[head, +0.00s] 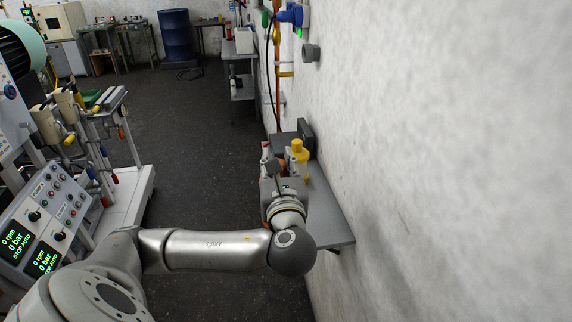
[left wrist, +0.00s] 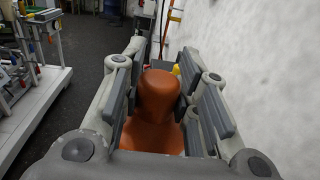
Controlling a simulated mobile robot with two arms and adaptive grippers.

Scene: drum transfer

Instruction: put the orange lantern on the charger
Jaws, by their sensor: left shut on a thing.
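The orange lantern (left wrist: 158,108), with a rounded top and wider lower body, sits between the fingers of my left gripper (head: 277,170) in the left wrist view. The gripper is shut on it. In the head view the gripper and arm hide nearly all of the lantern. The gripper is over or beside a grey wall shelf (head: 335,222); I cannot tell whether the lantern touches the shelf. A dark block (head: 306,133) at the shelf's far end may be the charger, but I cannot tell for sure. My right gripper is not in view.
A yellow-topped container (head: 298,155) stands close beside the gripper. The white wall (head: 450,160) runs along the right. A white cart (head: 128,190) and control panels (head: 40,225) stand left. A blue drum (head: 176,36) is far back. The dark floor between is clear.

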